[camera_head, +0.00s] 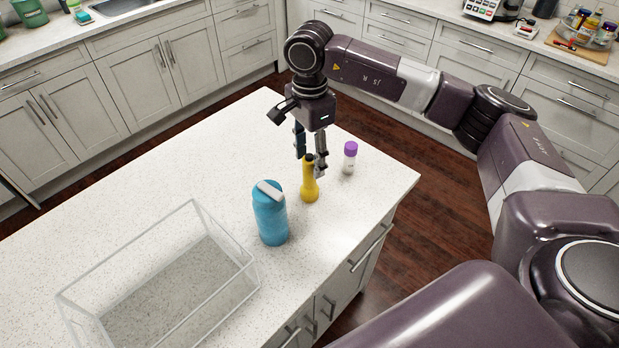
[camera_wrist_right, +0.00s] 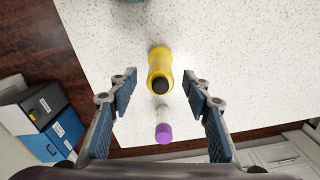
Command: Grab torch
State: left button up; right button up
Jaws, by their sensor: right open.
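The torch is a yellow upright cylinder (camera_head: 310,184) with a dark top, standing on the white speckled counter. It also shows in the right wrist view (camera_wrist_right: 159,66), between and a little beyond my fingertips. My right gripper (camera_head: 311,163) points down over the torch's top. In the right wrist view the two fingers (camera_wrist_right: 160,90) are wide apart, with the torch between them and no visible contact. My left gripper is not in view.
A blue bottle (camera_head: 270,215) stands left of the torch and a small purple-capped bottle (camera_head: 350,157) stands to its right. A clear open bin (camera_head: 200,293) sits at the counter's left front. The counter's right edge is close by.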

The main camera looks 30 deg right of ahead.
aim_at(310, 170)
notch_tip(310, 170, down, 4)
jog(key=shift+r+p, duration=0.25)
jog(key=shift+p, duration=0.5)
jog(key=shift+f, duration=0.3)
jog(key=shift+c, duration=0.7)
grip_shut()
jog(key=shift+r, duration=0.1)
